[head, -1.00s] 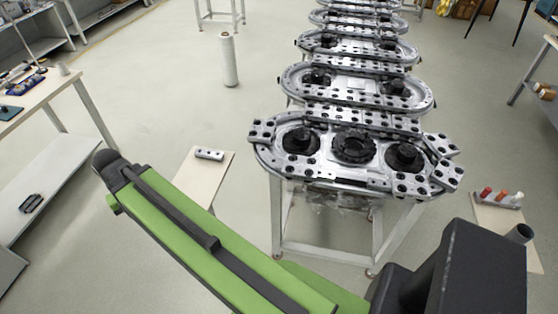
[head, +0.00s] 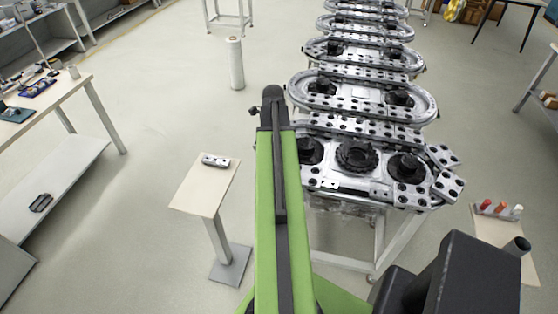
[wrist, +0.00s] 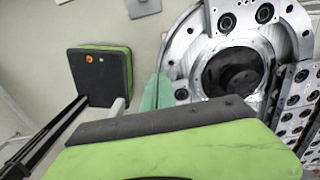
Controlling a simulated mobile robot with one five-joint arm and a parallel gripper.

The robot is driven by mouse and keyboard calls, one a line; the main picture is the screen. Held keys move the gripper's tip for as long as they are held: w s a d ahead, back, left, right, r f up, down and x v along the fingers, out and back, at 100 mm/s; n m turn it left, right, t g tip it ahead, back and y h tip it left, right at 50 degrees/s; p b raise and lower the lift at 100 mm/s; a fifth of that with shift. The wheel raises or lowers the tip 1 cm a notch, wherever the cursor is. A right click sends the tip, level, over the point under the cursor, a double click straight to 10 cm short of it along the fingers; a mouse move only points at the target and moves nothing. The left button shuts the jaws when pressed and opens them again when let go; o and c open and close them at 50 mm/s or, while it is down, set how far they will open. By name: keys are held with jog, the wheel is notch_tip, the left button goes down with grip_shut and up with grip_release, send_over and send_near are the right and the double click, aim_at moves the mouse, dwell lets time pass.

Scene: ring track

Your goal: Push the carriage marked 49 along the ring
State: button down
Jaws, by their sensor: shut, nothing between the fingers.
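The nearest ring track (head: 345,182) stands on a white metal frame at the right of centre in the head view. It carries several silver carriages with dark holes, such as one at its right end (head: 449,186). I cannot read a 49 on any of them. My green arm rises in front of the ring's left end and hides it. In the wrist view, part of a ring (wrist: 232,72) with a dark round hub lies at upper right, and my green-and-black arm fills the bottom.
More ring tracks (head: 362,97) stand in a row behind. A small beige stand (head: 205,187) with a silver block (head: 216,161) is left of my arm. A white roll (head: 235,63) stands farther back. A workbench (head: 60,95) is at left. Open floor lies between.

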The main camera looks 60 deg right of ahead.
notch_tip(320, 180, down, 10)
jog(key=b, duration=0.9)
jog(key=shift+f+b, duration=0.25)
jog(key=shift+b, duration=0.15)
jog(key=s, duration=0.1)
jog(key=s+p, duration=0.1)
jog(key=s+d+r, duration=0.1)
jog(key=shift+s+d+r, duration=0.1)
jog(key=shift+s, duration=0.35)
